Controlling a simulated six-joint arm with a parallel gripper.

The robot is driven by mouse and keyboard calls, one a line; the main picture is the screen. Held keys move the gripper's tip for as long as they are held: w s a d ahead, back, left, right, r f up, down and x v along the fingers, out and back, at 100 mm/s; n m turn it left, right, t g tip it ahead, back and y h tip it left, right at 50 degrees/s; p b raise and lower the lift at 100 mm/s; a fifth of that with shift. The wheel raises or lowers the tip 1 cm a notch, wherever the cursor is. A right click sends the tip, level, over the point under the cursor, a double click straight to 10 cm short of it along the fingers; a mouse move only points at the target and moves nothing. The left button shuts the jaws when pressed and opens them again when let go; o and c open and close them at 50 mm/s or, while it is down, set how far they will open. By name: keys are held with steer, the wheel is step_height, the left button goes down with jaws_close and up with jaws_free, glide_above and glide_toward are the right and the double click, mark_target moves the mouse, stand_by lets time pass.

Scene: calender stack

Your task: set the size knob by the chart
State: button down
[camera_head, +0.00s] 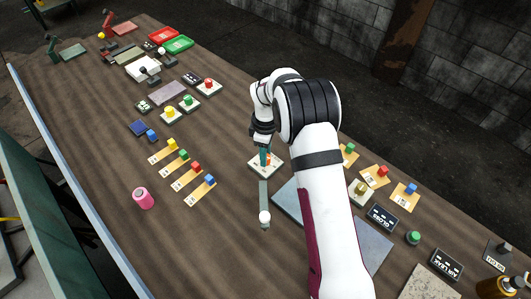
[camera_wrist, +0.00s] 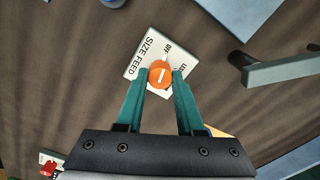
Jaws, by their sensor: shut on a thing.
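The size knob is an orange round knob (camera_wrist: 160,74) with a white pointer line, on a white plate (camera_wrist: 146,50) marked SIZE FEED. In the wrist view its pointer lies roughly along the picture's vertical, toward the printed OFF mark; a second mark beside it is partly hidden. My gripper (camera_wrist: 162,82) has its teal fingers on both sides of the knob, shut on it. In the head view my gripper (camera_head: 266,157) reaches down to the plate (camera_head: 256,164) at mid-table, and mostly hides the knob. I cannot make out a chart.
A grey lever with a white ball (camera_head: 264,217) stands close in front of the plate. Tan strips with coloured blocks (camera_head: 187,179) and a pink cylinder (camera_head: 143,198) lie to the left. Black GLOSS (camera_head: 383,217) and AIR LEAK (camera_head: 445,265) signs stand at the right.

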steer(key=shift+m, duration=0.3)
steer(key=m, duration=0.5)
steer(key=shift+m, duration=0.4)
steer(key=m, duration=1)
steer(key=shift+m, duration=0.4)
steer(key=m, duration=0.3)
steer(key=shift+m, duration=0.3)
steer(key=m, duration=0.6)
steer(key=shift+m, duration=0.3)
